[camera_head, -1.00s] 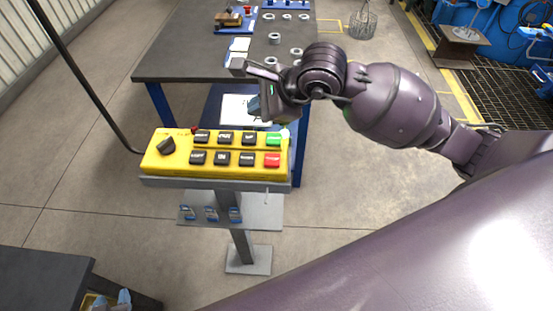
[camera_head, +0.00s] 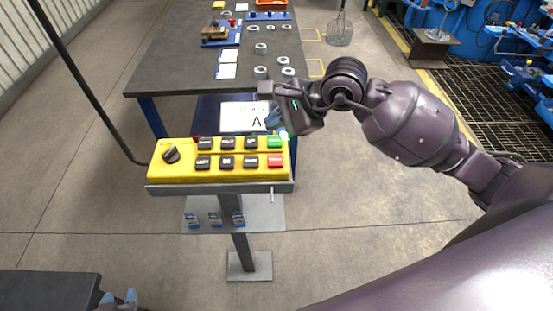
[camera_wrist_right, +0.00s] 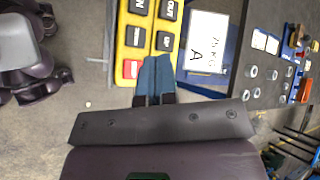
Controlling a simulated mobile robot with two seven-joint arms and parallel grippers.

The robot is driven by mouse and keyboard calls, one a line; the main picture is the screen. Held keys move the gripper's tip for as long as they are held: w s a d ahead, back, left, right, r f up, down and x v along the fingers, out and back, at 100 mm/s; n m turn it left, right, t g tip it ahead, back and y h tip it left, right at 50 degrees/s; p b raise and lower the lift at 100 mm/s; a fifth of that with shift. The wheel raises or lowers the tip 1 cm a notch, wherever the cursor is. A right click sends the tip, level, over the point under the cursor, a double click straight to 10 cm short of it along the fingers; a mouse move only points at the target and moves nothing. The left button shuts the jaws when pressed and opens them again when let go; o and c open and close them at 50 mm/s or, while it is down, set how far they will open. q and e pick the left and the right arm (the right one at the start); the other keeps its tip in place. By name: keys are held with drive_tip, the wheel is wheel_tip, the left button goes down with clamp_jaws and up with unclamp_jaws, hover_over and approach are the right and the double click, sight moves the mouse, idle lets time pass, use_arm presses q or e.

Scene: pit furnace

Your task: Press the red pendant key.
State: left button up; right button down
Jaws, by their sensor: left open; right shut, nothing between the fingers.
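The yellow pendant box (camera_head: 180,172) sits on a grey post, with a rotary knob, black keys, a green key (camera_head: 275,142) and the red key (camera_head: 275,160) at its right end. The red key also shows in the wrist view (camera_wrist_right: 131,69), just left of my fingers. My right gripper (camera_head: 273,118) is shut and empty, its blue fingertips near the box's far right corner, beyond the green key. In the wrist view the shut fingers (camera_wrist_right: 154,62) cover the green key's place. My left gripper (camera_head: 118,299) is open at the bottom left edge, mostly cut off.
A dark worktable (camera_head: 185,70) with metal rings, papers and small fixtures stands behind the pendant. A white sign marked A (camera_head: 243,116) is behind the box. A lower shelf (camera_head: 265,213) holds several blue padlock-like items.

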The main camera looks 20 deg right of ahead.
idle(0.3)
drive_tip(key=b, duration=0.4)
hover_over(275, 161)
wheel_tip(275, 161, down, 8)
drive_tip(key=shift+s+r, duration=0.15)
drive_tip(key=shift+r, duration=0.1)
drive_tip(key=shift+f+b, duration=0.35)
drive_tip(key=shift+f, duration=0.35)
idle(1.3)
drive_tip(key=shift+f+b, duration=0.35)
drive_tip(key=shift+f, duration=0.05)
drive_tip(key=shift+f+b, duration=0.35)
drive_tip(key=shift+f, duration=0.1)
idle(0.9)
drive_tip(key=shift+r, duration=0.1)
drive_tip(key=shift+r+p, duration=0.5)
drive_tip(key=shift+r, duration=0.3)
